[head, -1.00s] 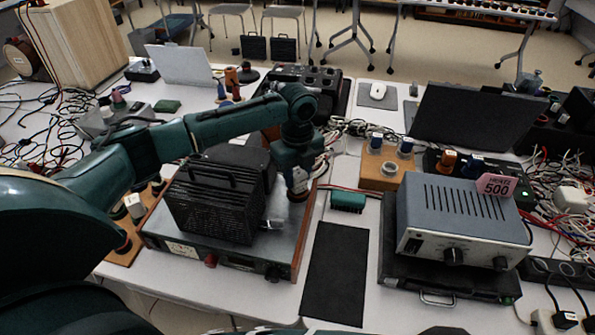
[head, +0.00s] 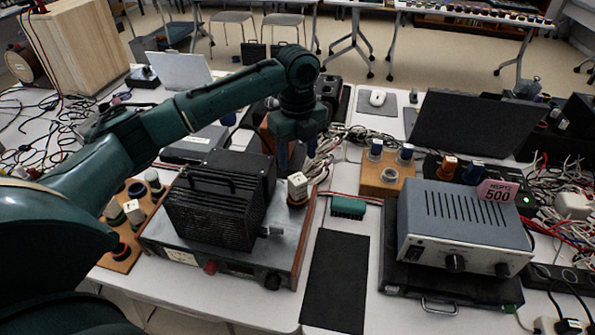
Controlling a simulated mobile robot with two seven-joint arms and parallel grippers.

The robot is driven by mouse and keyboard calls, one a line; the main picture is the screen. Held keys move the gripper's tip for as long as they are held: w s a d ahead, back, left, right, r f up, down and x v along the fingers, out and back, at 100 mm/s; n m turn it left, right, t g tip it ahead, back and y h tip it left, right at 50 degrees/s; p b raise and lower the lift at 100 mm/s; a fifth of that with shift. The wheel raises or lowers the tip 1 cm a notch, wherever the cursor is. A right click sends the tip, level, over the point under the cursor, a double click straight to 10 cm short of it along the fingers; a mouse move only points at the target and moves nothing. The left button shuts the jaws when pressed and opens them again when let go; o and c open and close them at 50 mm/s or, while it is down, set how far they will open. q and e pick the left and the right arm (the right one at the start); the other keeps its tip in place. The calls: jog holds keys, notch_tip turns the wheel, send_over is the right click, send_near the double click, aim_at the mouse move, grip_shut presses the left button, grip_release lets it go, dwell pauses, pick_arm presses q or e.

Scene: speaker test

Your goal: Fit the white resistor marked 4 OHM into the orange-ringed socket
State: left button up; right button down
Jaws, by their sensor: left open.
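A white block-shaped resistor (head: 297,186) stands upright at the right rear corner of the flat grey, wood-sided unit (head: 285,245). Its mark is too small to read surely. Its base is in or on a dark, reddish-rimmed round socket (head: 298,202); how deep it sits I cannot tell. My left gripper (head: 296,160) is above and slightly behind the resistor, fingers pointing down, apart from it, open and empty. My right gripper is out of view.
A black finned box (head: 210,210) stands on the unit, left of the resistor. A green block (head: 348,207), a black mat (head: 337,270) and a blue-grey supply (head: 465,220) lie to the right. Loose cables (head: 370,135) run behind.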

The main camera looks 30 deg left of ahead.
aim_at(298, 178)
pick_arm(q)
jog(key=shift+r, duration=2.15)
